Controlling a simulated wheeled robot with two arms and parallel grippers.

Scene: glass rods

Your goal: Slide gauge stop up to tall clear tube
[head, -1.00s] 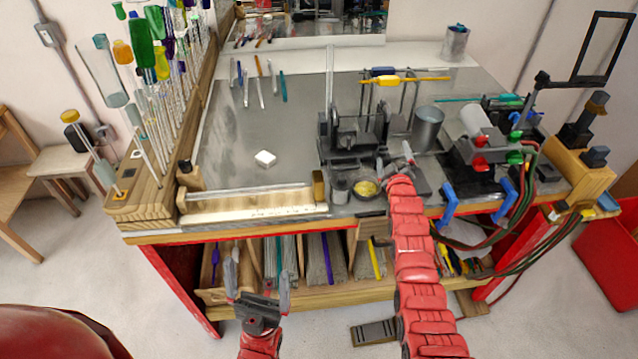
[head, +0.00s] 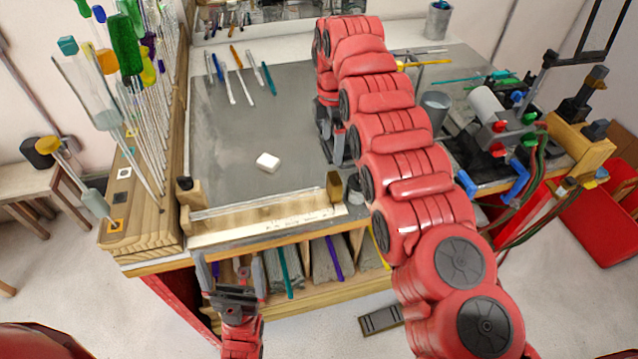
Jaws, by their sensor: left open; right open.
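The gauge stop, a small brass-coloured block (head: 334,187), stands at the right end of the wooden gauge (head: 262,229) along the bench's front edge. A clear glass tube (head: 255,205) lies lengthwise in the gauge, its right end close to the stop; I cannot tell if they touch. I cannot tell for sure that this is the tall clear tube. My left gripper (head: 232,272) is open and empty, in front of and below the gauge.
A white block (head: 268,162) lies on the grey bench top (head: 225,130). Several upright rods fill the wooden rack (head: 140,215) at left. A metal cup (head: 435,106) and a burner unit (head: 495,120) stand at right. The grey middle is mostly clear.

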